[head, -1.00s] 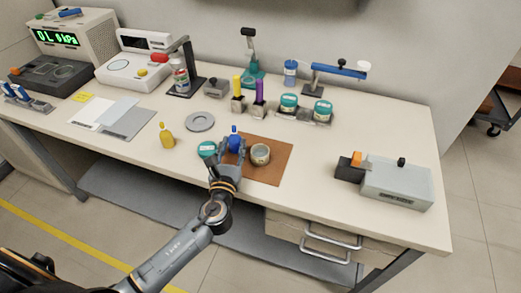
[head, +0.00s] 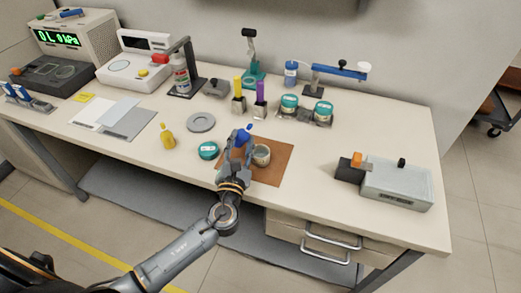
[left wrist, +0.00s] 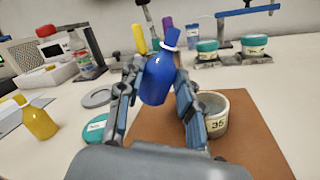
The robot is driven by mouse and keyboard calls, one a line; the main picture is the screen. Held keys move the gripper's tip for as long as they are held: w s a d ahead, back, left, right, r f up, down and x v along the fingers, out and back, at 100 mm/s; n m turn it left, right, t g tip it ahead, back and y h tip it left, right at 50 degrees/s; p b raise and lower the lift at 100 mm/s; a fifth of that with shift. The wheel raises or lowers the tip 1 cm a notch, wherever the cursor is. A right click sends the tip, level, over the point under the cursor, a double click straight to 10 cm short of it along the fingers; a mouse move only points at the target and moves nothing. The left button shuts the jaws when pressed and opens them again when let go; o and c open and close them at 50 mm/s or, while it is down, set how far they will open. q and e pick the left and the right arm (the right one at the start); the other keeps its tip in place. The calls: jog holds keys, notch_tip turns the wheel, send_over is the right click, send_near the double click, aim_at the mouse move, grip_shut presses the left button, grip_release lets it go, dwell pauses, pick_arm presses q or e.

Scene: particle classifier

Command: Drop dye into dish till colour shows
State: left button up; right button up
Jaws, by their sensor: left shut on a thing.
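My left gripper (head: 238,150) is shut on a blue dropper bottle (head: 243,137). In the left wrist view the bottle (left wrist: 157,80) sits between the two fingers, tilted with its nozzle up and to the right. A round dish (head: 261,155) with a pale rim stands on the brown mat (head: 274,173), just right of the gripper. In the left wrist view the dish (left wrist: 216,122) carries the number 35, and the right finger partly covers it. The inside of the dish looks grey. My right gripper is not in view.
A teal lid (head: 208,150) lies left of the gripper, and a yellow bottle (head: 167,136) stands farther left. A grey disc (head: 201,122) lies behind them. Two teal-lidded jars (head: 305,112) stand in a rack at the back.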

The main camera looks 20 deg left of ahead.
pick_arm(q)
jog(key=shift+d+f+m, duration=0.15)
jog(key=shift+f+m, duration=0.05)
jog(key=shift+m, duration=0.1)
jog(key=shift+d+m+b, duration=0.25)
jog(key=shift+m+b, duration=0.15)
jog(key=shift+m, duration=0.1)
jog(key=shift+r+m+t+h+p, duration=0.35)
jog(key=shift+r+m, duration=0.35)
jog(key=shift+m, duration=0.4)
jog(key=shift+f, duration=0.1)
jog(key=shift+a+f+m, duration=0.1)
jog(key=shift+a+m, duration=0.05)
jog(key=shift+m, duration=0.35)
jog(key=shift+a+m+h+b, duration=0.1)
jog(key=shift+m+h+b, duration=0.15)
jog(key=shift+m+b, duration=0.2)
jog(key=shift+a+m+t+h, duration=0.25)
jog(key=shift+m+h, duration=0.15)
jog(key=shift+m, duration=0.65)
dwell(1.6)
jog(key=shift+a+f+m+b, duration=0.1)
jog(key=shift+f+m+b, duration=0.4)
jog(key=shift+m, duration=0.5)
dwell(1.4)
